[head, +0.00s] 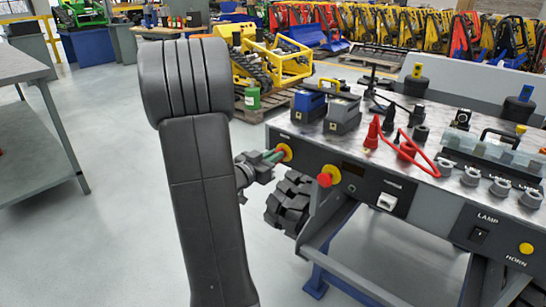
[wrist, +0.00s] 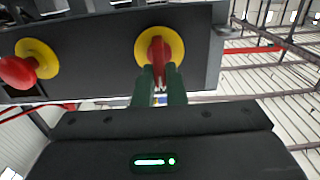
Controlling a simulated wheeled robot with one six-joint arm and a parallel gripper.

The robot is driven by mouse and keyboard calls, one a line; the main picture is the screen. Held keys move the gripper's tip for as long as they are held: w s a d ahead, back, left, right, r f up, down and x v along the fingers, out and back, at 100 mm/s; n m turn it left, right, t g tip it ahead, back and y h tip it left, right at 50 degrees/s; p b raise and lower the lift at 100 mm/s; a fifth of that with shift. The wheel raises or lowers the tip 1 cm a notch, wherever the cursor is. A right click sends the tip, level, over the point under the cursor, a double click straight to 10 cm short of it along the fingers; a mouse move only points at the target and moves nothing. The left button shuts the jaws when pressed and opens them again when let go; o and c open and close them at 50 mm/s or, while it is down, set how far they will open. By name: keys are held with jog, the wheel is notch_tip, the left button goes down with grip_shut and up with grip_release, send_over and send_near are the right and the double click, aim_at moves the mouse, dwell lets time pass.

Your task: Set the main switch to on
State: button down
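The main switch (wrist: 160,38) is a red rotary handle on a round yellow plate, on the dark end of the carrier's control panel. In the wrist view its handle looks about upright. My gripper (wrist: 159,70) has green fingers, one on each side of the red handle, with the handle filling the narrow gap between them. In the head view my gripper (head: 275,156) reaches the switch (head: 286,152) from the left, and hides most of its handle.
A red mushroom button (wrist: 17,72) on a yellow plate sits left of the switch in the wrist view; it also shows in the head view (head: 325,179). Batteries (head: 342,112) and red cable (head: 420,150) lie on top.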

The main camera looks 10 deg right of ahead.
jog(key=shift+m, duration=0.4)
jog(key=m+b, duration=0.2)
jog(key=m, duration=0.1)
jog(key=m+b, duration=0.2)
jog(key=m, duration=0.2)
jog(key=m+b, duration=0.3)
jog(key=m, duration=0.1)
jog(key=shift+s+d+f, duration=0.3)
jog(key=shift+s+f, duration=0.1)
jog(key=m, duration=0.5)
jog(key=shift+s+f+m+b, duration=0.1)
jog(key=shift+f+m+b, duration=0.1)
jog(key=shift+m+b, duration=0.2)
jog(key=c, duration=1.5)
grip_release()
jog(key=p+v, duration=0.3)
jog(key=v, duration=1)
jog(key=shift+s+a, duration=0.25)
